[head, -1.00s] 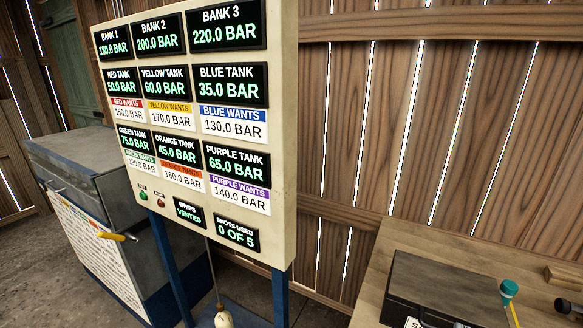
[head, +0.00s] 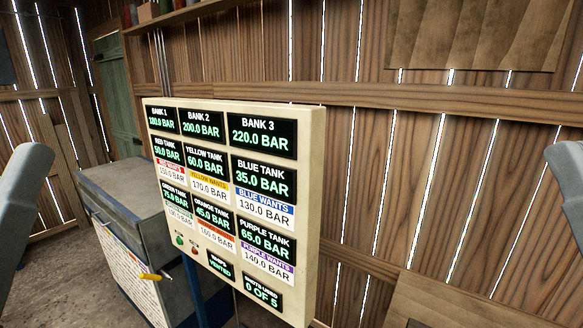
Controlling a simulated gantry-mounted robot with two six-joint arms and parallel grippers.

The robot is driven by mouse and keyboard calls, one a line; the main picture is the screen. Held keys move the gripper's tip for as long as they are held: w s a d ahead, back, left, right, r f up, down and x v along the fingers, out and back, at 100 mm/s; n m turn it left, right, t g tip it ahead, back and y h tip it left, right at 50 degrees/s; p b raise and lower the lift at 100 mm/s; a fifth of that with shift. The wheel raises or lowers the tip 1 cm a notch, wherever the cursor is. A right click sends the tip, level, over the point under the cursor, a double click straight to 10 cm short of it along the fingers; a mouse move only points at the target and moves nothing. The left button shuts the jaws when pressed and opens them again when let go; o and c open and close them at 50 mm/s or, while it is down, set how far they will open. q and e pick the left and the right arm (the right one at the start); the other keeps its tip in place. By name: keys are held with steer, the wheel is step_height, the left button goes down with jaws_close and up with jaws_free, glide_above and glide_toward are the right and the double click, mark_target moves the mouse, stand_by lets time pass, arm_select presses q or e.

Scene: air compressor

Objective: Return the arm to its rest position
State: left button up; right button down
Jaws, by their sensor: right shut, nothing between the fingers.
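A grey link of my left arm (head: 15,215) shows at the left edge of the head view. A grey link of my right arm (head: 568,190) shows at the right edge. Neither arm shows its gripper fingers; both links are cut off by the frame. Both visible links are apart from the cream display panel (head: 315,215) in the middle. The panel lists bank and tank pressures. Its lower displays read vented and 0 of 5. A green button (head: 180,239) and a red button (head: 195,250) sit at its lower left.
A wooden bench (head: 440,305) shows at the bottom right. Slatted wooden walls (head: 390,160) close off the back. A shelf with jars is at the top.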

step_height(320, 180, up, 27)
steer(key=p, duration=2.4)
step_height(320, 180, down, 46)
steer(key=b, duration=4.6)
steer(key=shift+r, duration=0.25)
